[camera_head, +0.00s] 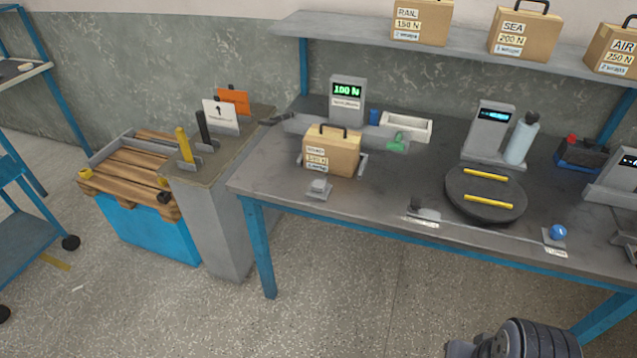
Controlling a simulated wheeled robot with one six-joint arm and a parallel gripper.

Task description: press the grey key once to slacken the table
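A light grey key (319,186) sits on a small plate near the front left edge of the grey bench, in front of a tan case (331,151) with a black handle. A round dark table (486,196) with two yellow bars lies on the bench to the right. A small dark block (417,203) with a white label stands at its front left; a blue knob (558,232) stands to its right. Part of my arm shows at the bottom right, well away from the key. I do not see my gripper's fingers.
A green display (346,91) reads 100 N behind the case. A blue-lit display (489,129) and a pale bottle (523,138) stand behind the round table. Labelled cases line the shelf (370,35). A wooden pallet (130,175) is at left. The floor in front is clear.

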